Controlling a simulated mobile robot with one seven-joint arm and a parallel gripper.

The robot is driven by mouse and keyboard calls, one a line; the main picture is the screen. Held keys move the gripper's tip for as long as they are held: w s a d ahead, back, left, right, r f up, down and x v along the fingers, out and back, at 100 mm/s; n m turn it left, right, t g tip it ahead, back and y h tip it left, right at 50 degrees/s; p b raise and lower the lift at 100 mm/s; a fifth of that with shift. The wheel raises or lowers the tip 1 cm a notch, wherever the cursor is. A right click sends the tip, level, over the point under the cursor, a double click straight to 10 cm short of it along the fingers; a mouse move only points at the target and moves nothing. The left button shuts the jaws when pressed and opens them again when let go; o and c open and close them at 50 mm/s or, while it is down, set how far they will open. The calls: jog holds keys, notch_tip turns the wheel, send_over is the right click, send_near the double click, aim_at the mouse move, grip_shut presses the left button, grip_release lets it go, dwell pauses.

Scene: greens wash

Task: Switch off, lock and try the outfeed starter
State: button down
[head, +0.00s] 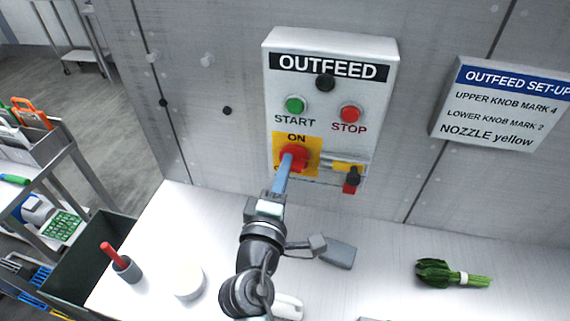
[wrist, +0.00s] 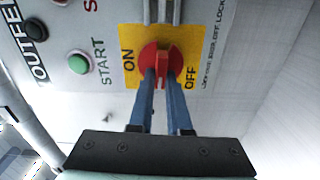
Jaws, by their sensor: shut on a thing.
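The grey OUTFEED starter box (head: 330,45) is on the wall, with a green START button (head: 295,104) and a red STOP button (head: 350,113). Below them, a red rotary knob (head: 297,154) sits on a yellow plate (head: 312,142) marked ON and OFF. My gripper (wrist: 160,88) is shut on this knob, with blue fingers either side of its grip. The knob's grip (wrist: 161,62) lies between the ON and OFF labels; its exact setting is hard to tell. Right of it are a yellow strip (head: 345,166), a black knob (head: 353,176) and a small red part (head: 349,188).
The white counter (head: 400,300) below bears a grey cup (head: 127,270) with a red-handled thing, a white round object (head: 189,281), a grey block (head: 338,254) and bundled greens (head: 452,274). A set-up sign (head: 505,105) hangs right; a loaded cart (head: 60,190) stands left.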

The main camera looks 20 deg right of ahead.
jog(key=shift+f+n, duration=0.1)
jog(key=shift+n, duration=0.4)
jog(key=c, duration=0.9)
grip_release()
jog(key=shift+o, duration=0.2)
jog(key=shift+s+a, duration=0.1)
jog(key=b+v, duration=0.3)
jog(key=v, duration=0.9)
jog(key=shift+s+a, duration=0.2)
jog(key=shift+s, duration=0.1)
